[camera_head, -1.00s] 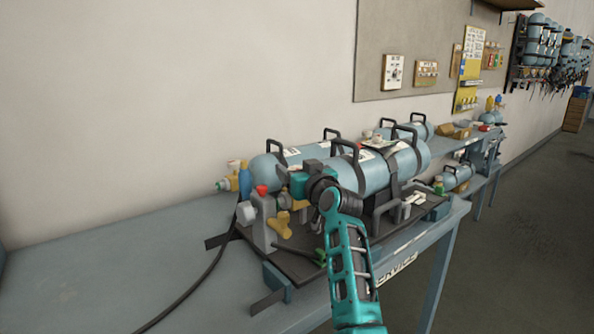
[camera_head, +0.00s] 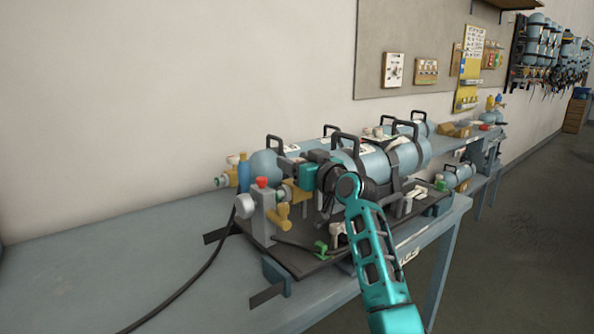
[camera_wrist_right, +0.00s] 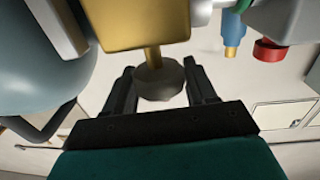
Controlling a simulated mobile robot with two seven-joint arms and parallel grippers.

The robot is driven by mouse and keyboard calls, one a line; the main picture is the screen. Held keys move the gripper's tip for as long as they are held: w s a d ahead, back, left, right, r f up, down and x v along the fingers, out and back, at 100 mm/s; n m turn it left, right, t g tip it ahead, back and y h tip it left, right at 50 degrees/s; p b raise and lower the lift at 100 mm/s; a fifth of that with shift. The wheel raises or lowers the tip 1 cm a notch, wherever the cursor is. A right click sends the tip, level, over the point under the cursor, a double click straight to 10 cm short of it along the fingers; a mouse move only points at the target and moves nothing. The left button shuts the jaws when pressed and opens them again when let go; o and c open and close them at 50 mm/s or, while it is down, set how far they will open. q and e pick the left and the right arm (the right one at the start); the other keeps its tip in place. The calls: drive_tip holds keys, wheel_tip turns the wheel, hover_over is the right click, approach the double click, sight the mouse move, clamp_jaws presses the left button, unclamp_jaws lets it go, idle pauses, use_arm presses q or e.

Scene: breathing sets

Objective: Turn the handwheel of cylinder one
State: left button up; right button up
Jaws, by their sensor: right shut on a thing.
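Two light-blue cylinders lie side by side on the bench, a near one (camera_head: 378,168) and a rear one (camera_head: 262,165). I cannot tell from labels which is cylinder one. My right gripper (camera_head: 288,166) is at the valve end of the near cylinder, reaching in from the right. In the right wrist view a dark round handwheel (camera_wrist_right: 158,80) sits on a short stem below a brass valve body (camera_wrist_right: 140,22). The right gripper's fingers are on either side of this handwheel, shut on it. In the head view the gripper hides the handwheel. My left gripper is not in view.
A grey post with a red knob (camera_head: 262,182) and a brass fitting (camera_head: 283,214) stands close left of the gripper. A black hose (camera_head: 205,268) runs across the bench. A green clamp (camera_head: 320,248) lies on the dark plate.

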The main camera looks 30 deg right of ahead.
drive_tip(key=n+y+b, duration=0.1)
drive_tip(key=b, duration=0.1)
drive_tip(key=n+y+b, duration=0.1)
drive_tip(key=y+b, duration=0.1)
drive_tip(key=shift+d+f+y, duration=0.15)
drive_tip(key=shift+f+y, duration=0.15)
drive_tip(key=shift+f, duration=0.1)
drive_tip(key=n+y+b, duration=0.1)
drive_tip(key=n+g+y+b, duration=0.1)
drive_tip(key=y+b, duration=0.1)
drive_tip(key=shift+r+n+g, duration=0.2)
drive_tip(key=shift+n+g, duration=0.1)
drive_tip(key=shift+r+n+g+y+b, duration=0.15)
drive_tip(key=shift+n+g+y+b, duration=0.35)
drive_tip(key=shift+y, duration=0.5)
use_arm(q)
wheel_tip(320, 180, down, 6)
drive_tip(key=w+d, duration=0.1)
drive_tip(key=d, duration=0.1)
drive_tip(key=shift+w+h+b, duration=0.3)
drive_tip(key=shift+b, duration=0.05)
use_arm(e)
drive_tip(key=shift+r+n+g+y, duration=0.1)
drive_tip(key=shift+n+g+y, duration=0.3)
drive_tip(key=shift+n+y, duration=0.35)
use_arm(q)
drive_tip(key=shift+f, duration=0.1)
use_arm(e)
drive_tip(key=shift+y, duration=0.25)
